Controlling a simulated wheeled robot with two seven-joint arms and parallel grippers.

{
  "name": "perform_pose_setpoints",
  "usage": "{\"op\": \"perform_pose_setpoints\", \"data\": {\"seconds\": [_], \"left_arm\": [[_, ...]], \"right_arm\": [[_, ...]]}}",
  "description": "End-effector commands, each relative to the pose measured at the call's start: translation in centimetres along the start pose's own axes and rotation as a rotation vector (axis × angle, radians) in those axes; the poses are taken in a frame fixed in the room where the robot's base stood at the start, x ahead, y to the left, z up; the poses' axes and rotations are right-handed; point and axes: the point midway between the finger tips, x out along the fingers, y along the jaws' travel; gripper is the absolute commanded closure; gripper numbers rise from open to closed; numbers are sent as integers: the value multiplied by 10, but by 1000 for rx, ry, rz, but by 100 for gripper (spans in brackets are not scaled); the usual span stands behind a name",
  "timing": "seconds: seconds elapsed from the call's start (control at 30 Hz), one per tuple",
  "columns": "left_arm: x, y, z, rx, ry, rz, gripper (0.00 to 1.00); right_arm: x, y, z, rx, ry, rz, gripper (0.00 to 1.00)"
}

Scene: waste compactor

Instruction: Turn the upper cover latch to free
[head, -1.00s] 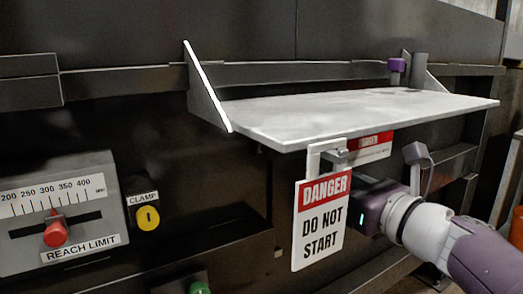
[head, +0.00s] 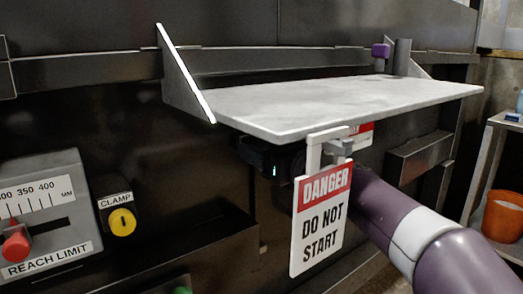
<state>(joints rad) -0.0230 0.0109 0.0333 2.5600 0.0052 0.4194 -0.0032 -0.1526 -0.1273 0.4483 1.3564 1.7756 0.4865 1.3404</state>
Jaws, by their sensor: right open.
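I cannot pick out the upper cover latch with certainty. A small purple knob (head: 381,51) stands at the back right of the grey shelf (head: 340,103), beside a dark post; I cannot tell whether it is the latch. My right gripper (head: 250,152) is under the shelf's front left part, open, with a small green light on its dark body. The hanging danger sign (head: 321,222) partly hides it and its wrist. I see nothing between its jaws, and its fingertips are hard to make out in the shadow. My left gripper is not in view.
A yellow clamp button (head: 122,222) and a reach-limit scale with a red slider (head: 16,245) are at the left. A second red-and-white sign (head: 359,134) is behind the first. An orange bucket (head: 504,217) stands on a rack at the right.

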Motion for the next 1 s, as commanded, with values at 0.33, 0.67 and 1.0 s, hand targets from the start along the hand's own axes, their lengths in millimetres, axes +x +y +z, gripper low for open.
{"op": "perform_pose_setpoints", "data": {"seconds": [0.33, 0.67, 1.0], "left_arm": [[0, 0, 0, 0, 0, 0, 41], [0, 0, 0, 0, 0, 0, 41], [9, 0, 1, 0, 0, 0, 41]], "right_arm": [[9, 0, 0, 0, 1, 0, 37], [8, 0, 0, -1, 1, 0, 93], [8, 0, -2, -93, 0, 0, 93]]}}
